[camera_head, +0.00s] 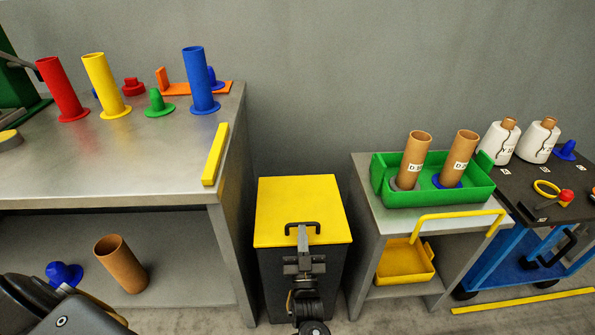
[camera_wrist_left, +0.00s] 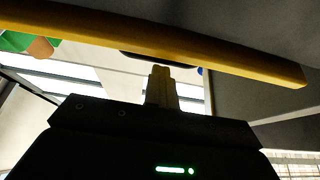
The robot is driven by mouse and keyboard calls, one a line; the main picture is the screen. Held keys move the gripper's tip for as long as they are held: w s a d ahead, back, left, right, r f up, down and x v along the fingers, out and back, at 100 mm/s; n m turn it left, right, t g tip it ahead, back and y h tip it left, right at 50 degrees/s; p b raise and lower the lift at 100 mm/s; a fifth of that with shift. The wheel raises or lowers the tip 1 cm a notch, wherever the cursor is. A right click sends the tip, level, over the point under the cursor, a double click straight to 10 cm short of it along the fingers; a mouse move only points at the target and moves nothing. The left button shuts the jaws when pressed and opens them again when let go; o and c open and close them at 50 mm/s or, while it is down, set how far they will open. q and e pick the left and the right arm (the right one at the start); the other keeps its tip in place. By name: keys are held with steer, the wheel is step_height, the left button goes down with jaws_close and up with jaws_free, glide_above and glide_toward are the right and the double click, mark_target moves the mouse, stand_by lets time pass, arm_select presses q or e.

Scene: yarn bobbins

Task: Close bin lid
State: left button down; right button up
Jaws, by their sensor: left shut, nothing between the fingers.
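The dark bin (camera_head: 280,285) stands on the floor between two tables. Its yellow lid (camera_head: 275,205) lies over the top and looks down on the bin; I cannot tell whether a small gap remains. A black handle (camera_head: 316,224) sits near the lid's front edge. My left gripper (camera_head: 303,240) is at that front edge, by the handle, shut with nothing held. In the left wrist view its fingertips (camera_wrist_left: 160,82) are close to the yellow lid edge (camera_wrist_left: 200,52); contact is unclear. My right gripper is not in view.
A metal table (camera_head: 110,175) with coloured bobbin holders and a yellow bar (camera_head: 215,154) is left of the bin. A smaller table with a green tray (camera_head: 455,197) and brown tubes is to the right, a yellow tray (camera_head: 405,264) below. A dark-topped blue cart (camera_head: 520,185) stands beyond.

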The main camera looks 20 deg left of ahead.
arm_select(q)
steer(key=shift+w+a, duration=0.25)
